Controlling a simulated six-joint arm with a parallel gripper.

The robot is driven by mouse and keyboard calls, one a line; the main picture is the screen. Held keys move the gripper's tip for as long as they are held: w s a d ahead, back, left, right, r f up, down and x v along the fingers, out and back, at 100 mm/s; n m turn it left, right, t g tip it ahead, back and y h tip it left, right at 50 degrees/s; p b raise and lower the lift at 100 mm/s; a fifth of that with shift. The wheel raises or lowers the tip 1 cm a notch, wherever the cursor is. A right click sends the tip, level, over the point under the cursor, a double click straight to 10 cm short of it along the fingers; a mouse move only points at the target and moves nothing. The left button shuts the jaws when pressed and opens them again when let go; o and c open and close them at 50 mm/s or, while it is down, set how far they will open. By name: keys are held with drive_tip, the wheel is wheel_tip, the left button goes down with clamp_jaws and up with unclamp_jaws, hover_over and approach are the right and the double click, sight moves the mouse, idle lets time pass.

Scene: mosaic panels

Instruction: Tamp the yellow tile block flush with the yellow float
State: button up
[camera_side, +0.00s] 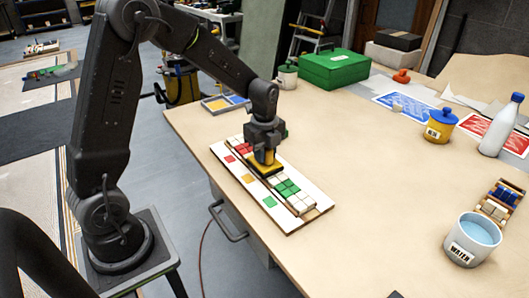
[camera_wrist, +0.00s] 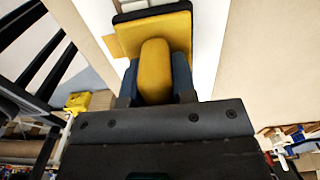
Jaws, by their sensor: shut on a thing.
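My gripper (camera_side: 264,156) is shut on the handle of the yellow float (camera_side: 258,166), over the middle of the mosaic panel. In the wrist view the yellow float (camera_wrist: 128,36) shows with its rounded handle between the fingers of my gripper (camera_wrist: 155,92) and a dark edge on its pad. The panel (camera_side: 301,221) is a pale board with red, yellow and green squares along its front strip. Red tiles (camera_side: 243,149) and green tiles (camera_side: 287,189) sit in the row on either side of the float. The yellow tile block is hidden, and I cannot tell whether the float touches it.
A green box (camera_side: 334,69) and a yellow pot with a blue lid (camera_side: 440,124) stand toward the back. A water bucket (camera_side: 473,239), a tile rack (camera_side: 498,203) and a white bottle (camera_side: 501,126) are at the right. The table right of the panel is clear.

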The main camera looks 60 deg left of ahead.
drive_tip(key=shift+f, duration=0.15)
drive_tip(key=shift+r, duration=3.6)
drive_tip(key=shift+w, duration=0.1)
